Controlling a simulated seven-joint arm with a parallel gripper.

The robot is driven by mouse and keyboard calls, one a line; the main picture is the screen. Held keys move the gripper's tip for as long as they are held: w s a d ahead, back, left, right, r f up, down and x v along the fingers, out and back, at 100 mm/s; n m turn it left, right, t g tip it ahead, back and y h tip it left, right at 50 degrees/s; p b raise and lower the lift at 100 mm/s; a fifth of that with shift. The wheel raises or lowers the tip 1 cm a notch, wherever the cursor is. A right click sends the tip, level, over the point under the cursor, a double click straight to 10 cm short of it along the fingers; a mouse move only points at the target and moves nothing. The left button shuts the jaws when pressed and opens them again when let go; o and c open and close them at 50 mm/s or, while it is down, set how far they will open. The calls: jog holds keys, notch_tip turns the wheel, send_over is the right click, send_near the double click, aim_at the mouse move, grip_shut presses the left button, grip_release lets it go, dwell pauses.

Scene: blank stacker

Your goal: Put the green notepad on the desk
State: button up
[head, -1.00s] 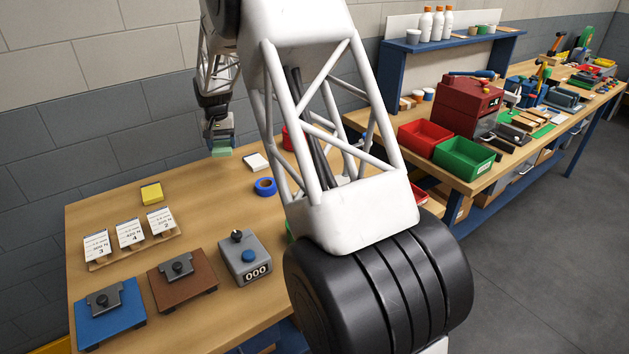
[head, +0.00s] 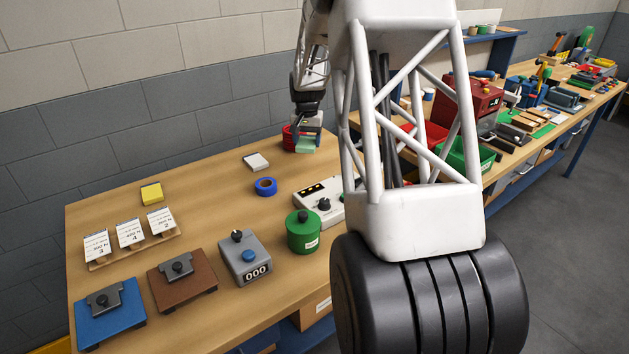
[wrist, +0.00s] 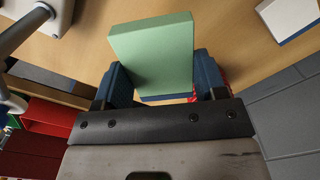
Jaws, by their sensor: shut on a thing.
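The green notepad (head: 306,146) is a pale green block held in my gripper (head: 306,138) in the head view, toward the far side of the wooden desk (head: 215,205). In the wrist view the notepad (wrist: 152,52) sits between the two blue fingers of my gripper (wrist: 160,84), which are shut on its sides. The desk top (wrist: 222,50) shows beyond it. The notepad looks raised above the desk, but the height of the gap is hard to tell.
A red object (head: 292,138) is right behind my gripper. A white pad (head: 256,161), blue tape roll (head: 265,186), green canister (head: 303,232) and white device (head: 322,203) lie nearby. A yellow pad (head: 152,193) is at left. Desk between the pads is clear.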

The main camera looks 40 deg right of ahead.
jog(key=shift+s+d, duration=0.6)
jog(key=shift+d, duration=0.1)
send_over(313, 172)
jog(key=shift+f, duration=3.1)
jog(key=shift+f, duration=1.9)
jog(key=shift+f, duration=0.1)
jog(key=o, duration=0.9)
jog(key=shift+o, duration=0.2)
